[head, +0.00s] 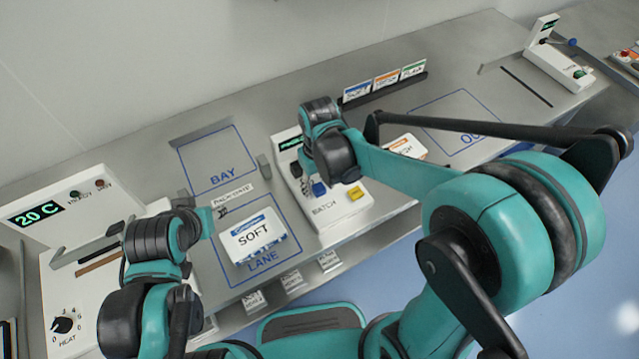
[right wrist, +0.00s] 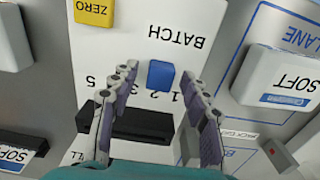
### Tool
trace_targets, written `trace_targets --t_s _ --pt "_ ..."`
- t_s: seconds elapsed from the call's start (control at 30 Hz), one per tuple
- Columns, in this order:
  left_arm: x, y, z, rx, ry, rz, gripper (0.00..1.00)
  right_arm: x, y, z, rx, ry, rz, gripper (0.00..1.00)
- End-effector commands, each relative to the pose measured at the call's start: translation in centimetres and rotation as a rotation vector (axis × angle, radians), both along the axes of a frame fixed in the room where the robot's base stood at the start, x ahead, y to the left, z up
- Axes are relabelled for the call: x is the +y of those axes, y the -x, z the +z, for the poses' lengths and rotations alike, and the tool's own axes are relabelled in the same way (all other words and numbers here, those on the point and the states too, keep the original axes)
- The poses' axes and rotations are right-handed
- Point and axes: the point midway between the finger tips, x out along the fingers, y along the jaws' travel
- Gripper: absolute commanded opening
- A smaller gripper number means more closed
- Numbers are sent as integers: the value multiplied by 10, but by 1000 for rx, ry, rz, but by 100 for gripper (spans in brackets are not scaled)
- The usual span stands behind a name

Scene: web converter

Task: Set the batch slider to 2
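The white batch panel (head: 335,213) carries the word BATCH, a blue slider knob (head: 319,189) and a yellow ZERO button (head: 354,193). In the right wrist view the blue knob (right wrist: 160,75) stands beside a row of printed numbers, partly hidden by my fingers. I cannot tell exactly which number it stands at. My right gripper (right wrist: 159,71) is open, with one finger on each side of the knob and a small gap showing at both sides. In the head view my right gripper (head: 307,184) hangs over the panel. My left gripper (head: 218,213) is near the lane; its fingers are unclear.
A white SOFT pack (head: 253,238) lies in the LANE outline left of the panel. Another pack (head: 405,147) lies to its right, partly behind my right arm. A heat unit (head: 85,325) with a 20 C display stands at left. The BAY outline (head: 214,160) is empty.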

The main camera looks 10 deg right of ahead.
Motion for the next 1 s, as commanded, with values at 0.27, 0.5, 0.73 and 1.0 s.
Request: trace_targets --t_s 0.27,0.5,0.73,1.0 --pt "0 0 0 0 0 0 40 0 -1 10 0 0 0 47" --pt "0 0 0 0 0 0 40 0 0 58 0 0 0 47" --pt "0 0 0 0 0 0 40 0 0 102 0 0 0 47" --pt "0 0 0 0 0 0 40 0 0 120 0 0 0 47"
